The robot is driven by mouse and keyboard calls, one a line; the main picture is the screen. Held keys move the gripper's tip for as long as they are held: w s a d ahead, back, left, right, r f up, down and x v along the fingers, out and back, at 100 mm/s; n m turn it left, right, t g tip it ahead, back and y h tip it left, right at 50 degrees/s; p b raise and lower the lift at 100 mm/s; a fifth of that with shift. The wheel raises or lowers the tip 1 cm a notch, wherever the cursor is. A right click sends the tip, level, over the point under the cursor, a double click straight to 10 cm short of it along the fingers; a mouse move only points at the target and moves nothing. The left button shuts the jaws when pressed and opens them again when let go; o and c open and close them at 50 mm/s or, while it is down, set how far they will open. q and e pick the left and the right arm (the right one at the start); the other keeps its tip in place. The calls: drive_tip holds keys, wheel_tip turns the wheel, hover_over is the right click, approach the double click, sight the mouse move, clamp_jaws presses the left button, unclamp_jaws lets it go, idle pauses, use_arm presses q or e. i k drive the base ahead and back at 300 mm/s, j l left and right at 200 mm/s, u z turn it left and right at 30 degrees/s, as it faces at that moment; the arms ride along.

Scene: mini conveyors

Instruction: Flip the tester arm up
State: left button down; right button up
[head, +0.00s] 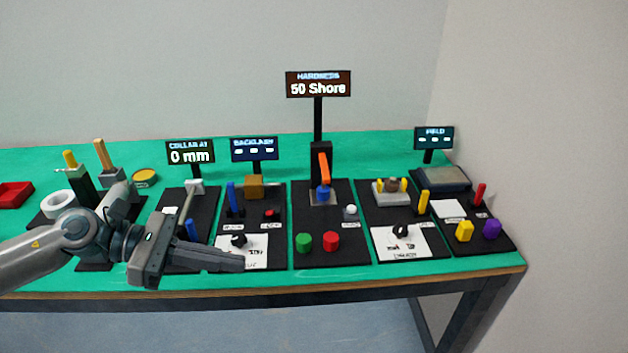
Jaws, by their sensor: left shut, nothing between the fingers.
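The hardness tester stands on a black board (345,222) in the middle of the table. Its orange arm (325,168) is in front of a black post (318,150), with its lower end at a blue piece (323,194) on a small grey plate. I cannot tell whether the arm touches the blue piece. The tester's display (318,84) reads 50 Shore. My left gripper (240,264) is shut and empty, pointing right over the front of the backlash board, to the left and front of the tester and apart from it. My right gripper is not in view.
The backlash display (255,149) and collar display (190,152) stand to the left. A board with a yellow lever (424,202) lies right. A wall bounds the right side.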

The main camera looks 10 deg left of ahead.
sight(324, 174)
drive_tip(key=i, duration=0.85)
